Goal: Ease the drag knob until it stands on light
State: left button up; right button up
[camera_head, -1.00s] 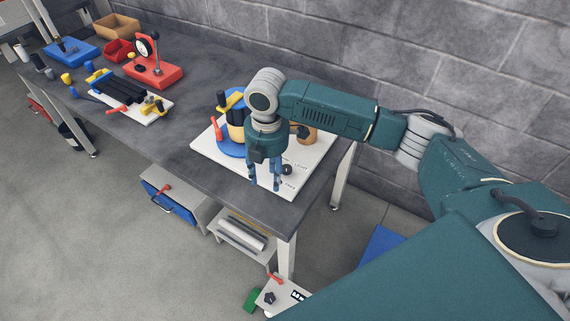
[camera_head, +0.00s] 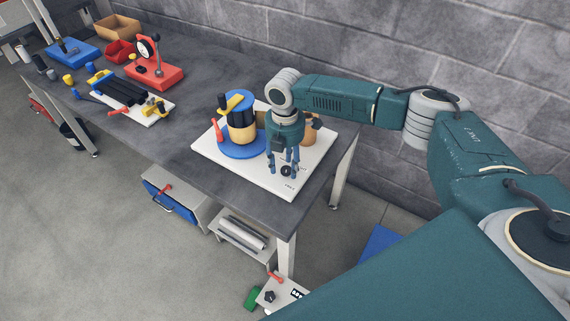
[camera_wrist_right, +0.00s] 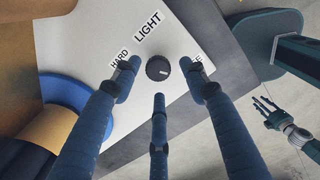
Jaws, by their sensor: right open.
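The drag knob (camera_wrist_right: 158,68) is a small dark round knob with a pale mark on its right side, on a white board (camera_head: 225,160). In the right wrist view, the LIGHT label (camera_wrist_right: 149,26) is above it and HARD (camera_wrist_right: 120,58) to its left. A label (camera_wrist_right: 198,61) to its right is partly hidden by a finger. The pale mark does not point at LIGHT. My right gripper (camera_head: 284,172) is open above the knob (camera_head: 286,170), its fingers spread around it, with no clear contact. My left gripper (camera_wrist_right: 265,110) shows small over the floor, fingers apart.
On the board, a blue round base (camera_head: 242,150) carries a tan and black drum with a yellow handle, left of my right gripper. A tan cylinder (camera_head: 308,134) stands behind the gripper. Red and blue fixtures (camera_head: 155,75) sit at the table's far left.

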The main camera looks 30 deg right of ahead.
jog(key=shift+f, duration=0.6)
